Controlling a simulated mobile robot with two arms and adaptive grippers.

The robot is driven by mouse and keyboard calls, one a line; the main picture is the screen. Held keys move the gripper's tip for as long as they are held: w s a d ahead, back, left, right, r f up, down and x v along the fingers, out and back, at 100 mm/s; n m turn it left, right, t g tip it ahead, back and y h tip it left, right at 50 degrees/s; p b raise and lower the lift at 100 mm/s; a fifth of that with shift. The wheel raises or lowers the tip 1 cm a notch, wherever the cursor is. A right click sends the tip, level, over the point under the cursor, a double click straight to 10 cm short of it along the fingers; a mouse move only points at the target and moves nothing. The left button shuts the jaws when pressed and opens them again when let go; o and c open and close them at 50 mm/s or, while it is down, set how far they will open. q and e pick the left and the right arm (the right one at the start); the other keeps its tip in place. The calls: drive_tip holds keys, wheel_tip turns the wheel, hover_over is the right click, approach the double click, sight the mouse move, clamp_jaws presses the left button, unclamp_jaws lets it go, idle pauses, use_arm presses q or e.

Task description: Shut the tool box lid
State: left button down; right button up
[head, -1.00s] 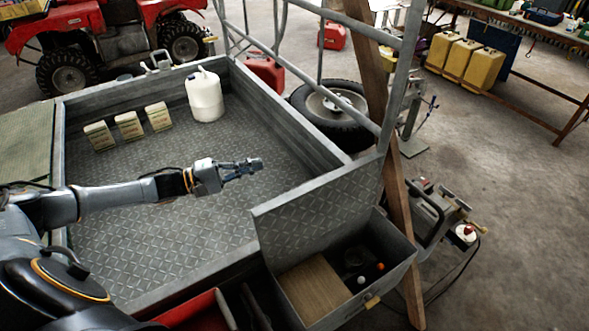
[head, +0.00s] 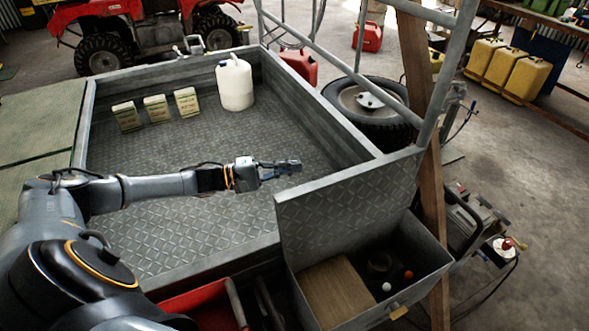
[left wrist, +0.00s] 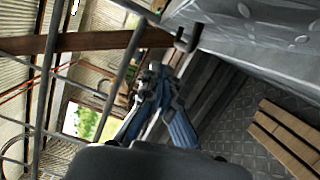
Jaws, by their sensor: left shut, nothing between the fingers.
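The tool box (head: 436,272) is a grey metal box at the lower right of the head view. Its diamond-plate lid (head: 348,208) stands raised along the box's side toward the trailer bed, so the box is open. A brown board or block (head: 338,292) and small round items lie inside. My left gripper (head: 297,165) is shut and empty, above the bed and just behind the lid's upper edge in the picture; I see no contact. In the left wrist view its fingers (left wrist: 155,88) point up the picture. My right gripper is not in view.
A white jug (head: 235,84) and three small cartons (head: 156,109) stand at the bed's far end. A metal rail frame (head: 441,85) and a wooden post (head: 431,185) rise beside the box. A red tray (head: 200,308) lies low in front. The bed's middle is clear.

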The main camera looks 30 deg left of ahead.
use_arm(q)
drive_tip(key=w+d, duration=0.1)
drive_tip(key=d, duration=0.1)
drive_tip(key=w+d+p, duration=0.1)
drive_tip(key=d, duration=0.2)
drive_tip(key=w+d+r+p, duration=0.1)
drive_tip(key=d, duration=0.2)
drive_tip(key=shift+w+d, duration=0.1)
drive_tip(key=shift+d, duration=0.2)
drive_tip(key=shift+r, duration=0.1)
